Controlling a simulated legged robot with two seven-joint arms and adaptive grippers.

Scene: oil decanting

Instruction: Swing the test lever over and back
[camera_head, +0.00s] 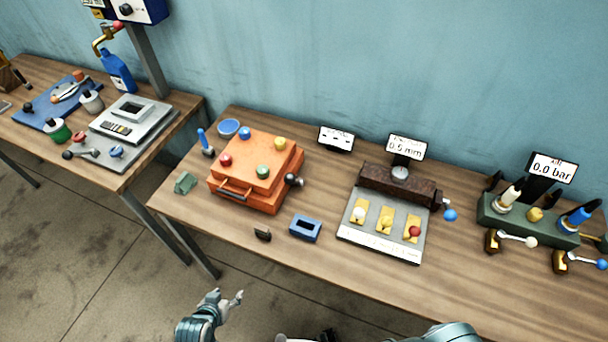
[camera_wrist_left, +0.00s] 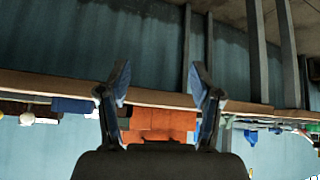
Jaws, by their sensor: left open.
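Several levers stand on the long table, and I cannot tell which is the test lever. A white-knobbed lever (camera_head: 518,239) and a blue-knobbed lever (camera_head: 585,262) sit at the right, before the green valve block (camera_head: 515,222). Another blue ball knob (camera_head: 450,215) sticks out right of the dark gauge bar (camera_head: 398,184). A small blue-handled lever (camera_head: 205,142) stands left of the orange box (camera_head: 250,178). My left gripper (camera_head: 230,298) is open and empty, in front of the table edge and away from every lever. It also shows in the left wrist view (camera_wrist_left: 160,85). My right gripper is out of view.
The display by the valve block (camera_head: 552,168) reads 0.0 bar. A grey panel with yellow pads (camera_head: 355,236) and a blue block (camera_head: 305,228) lie mid-table. A second table (camera_head: 30,66) stands at the left. The front right tabletop is bare.

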